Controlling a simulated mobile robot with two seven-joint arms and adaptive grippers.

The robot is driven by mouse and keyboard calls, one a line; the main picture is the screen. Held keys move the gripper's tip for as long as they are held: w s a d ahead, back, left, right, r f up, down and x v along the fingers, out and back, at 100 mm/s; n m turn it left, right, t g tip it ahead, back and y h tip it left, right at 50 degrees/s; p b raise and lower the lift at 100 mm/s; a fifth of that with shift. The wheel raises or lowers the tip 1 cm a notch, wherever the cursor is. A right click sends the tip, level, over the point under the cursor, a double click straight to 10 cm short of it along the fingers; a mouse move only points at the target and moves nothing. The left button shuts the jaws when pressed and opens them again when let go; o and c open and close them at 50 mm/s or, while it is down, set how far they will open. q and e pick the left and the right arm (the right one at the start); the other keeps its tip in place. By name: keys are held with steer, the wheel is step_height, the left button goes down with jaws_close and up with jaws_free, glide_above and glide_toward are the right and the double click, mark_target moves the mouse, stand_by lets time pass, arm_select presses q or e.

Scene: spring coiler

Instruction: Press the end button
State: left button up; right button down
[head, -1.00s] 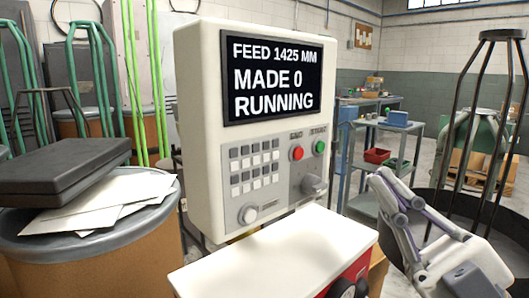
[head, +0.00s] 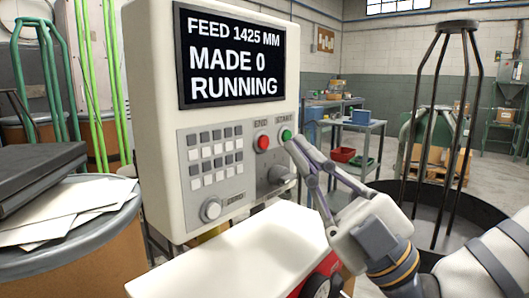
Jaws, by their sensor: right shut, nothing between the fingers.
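The end button is the red button (head: 263,142) on the control panel, under the label END. The green start button (head: 286,134) is just to its right, under the label START. The panel's screen (head: 232,55) reads FEED 1425 MM, MADE 0, RUNNING. My right gripper (head: 293,148) is shut and empty, its fingertips pointing up and left at the panel, just below the green button and right of the red one. Whether the tips touch the panel cannot be told. My left gripper is not in view.
A white-topped machine (head: 235,245) stands below the panel. A dark round tub with a rod frame (head: 480,212) is at right. A drum (head: 75,255) with papers is at left.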

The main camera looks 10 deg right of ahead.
mark_target(264, 142)
steer(key=shift+w+a, duration=0.7)
steer(key=shift+w, duration=0.25)
steer(key=shift+w+a, duration=0.1)
stand_by(0.7)
steer(key=shift+w+a+b, duration=0.15)
steer(key=shift+w+b, duration=0.1)
steer(key=shift+b, duration=0.05)
steer(key=shift+w+a, duration=0.25)
steer(key=shift+w, duration=0.05)
stand_by(0.6)
steer(key=shift+s+d, duration=0.5)
steer(key=shift+s, duration=0.15)
